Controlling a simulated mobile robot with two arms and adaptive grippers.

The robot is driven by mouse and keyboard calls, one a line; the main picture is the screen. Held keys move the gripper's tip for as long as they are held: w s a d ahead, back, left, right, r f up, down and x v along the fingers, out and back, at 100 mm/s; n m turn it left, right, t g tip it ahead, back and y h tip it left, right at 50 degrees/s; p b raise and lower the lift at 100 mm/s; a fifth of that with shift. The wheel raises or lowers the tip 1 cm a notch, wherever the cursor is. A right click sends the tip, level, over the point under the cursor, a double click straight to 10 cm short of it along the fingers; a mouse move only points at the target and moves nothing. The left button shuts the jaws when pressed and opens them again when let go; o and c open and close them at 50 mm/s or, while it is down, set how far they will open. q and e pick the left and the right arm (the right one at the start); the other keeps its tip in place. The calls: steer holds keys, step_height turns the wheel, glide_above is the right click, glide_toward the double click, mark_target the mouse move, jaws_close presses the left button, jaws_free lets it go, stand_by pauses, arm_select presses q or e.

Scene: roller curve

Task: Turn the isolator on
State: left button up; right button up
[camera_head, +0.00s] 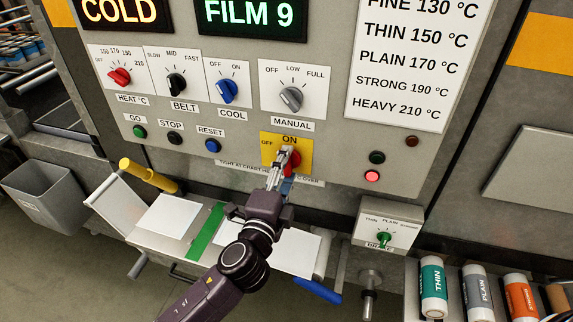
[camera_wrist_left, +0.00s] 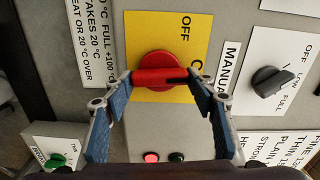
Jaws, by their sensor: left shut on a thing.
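The isolator is a red rotary knob on a yellow plate (camera_head: 303,145) marked OFF at left and ON at top. In the head view my left gripper (camera_head: 285,160) reaches up in front of it and hides most of the knob. In the left wrist view the red knob (camera_wrist_left: 153,66) has a bar handle with a dark mark at its right end, towards the partly hidden ON lettering. The fingers of my left gripper (camera_wrist_left: 160,80) are shut on the two ends of this bar. My right gripper is out of view.
A red lamp (camera_head: 372,177) is lit right of the isolator, below a dark green one (camera_head: 377,157). Above are the grey MANUAL knob (camera_head: 291,98) and other dials. A brake box (camera_head: 385,228) juts out lower right. A roller tray (camera_head: 165,215) lies below.

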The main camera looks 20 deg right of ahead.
arm_select(q)
steer(key=shift+f+m, duration=0.1)
steer(key=shift+m, duration=0.5)
steer(key=o, duration=1.2)
steer(key=shift+c, duration=0.2)
steer(key=v, duration=1.2)
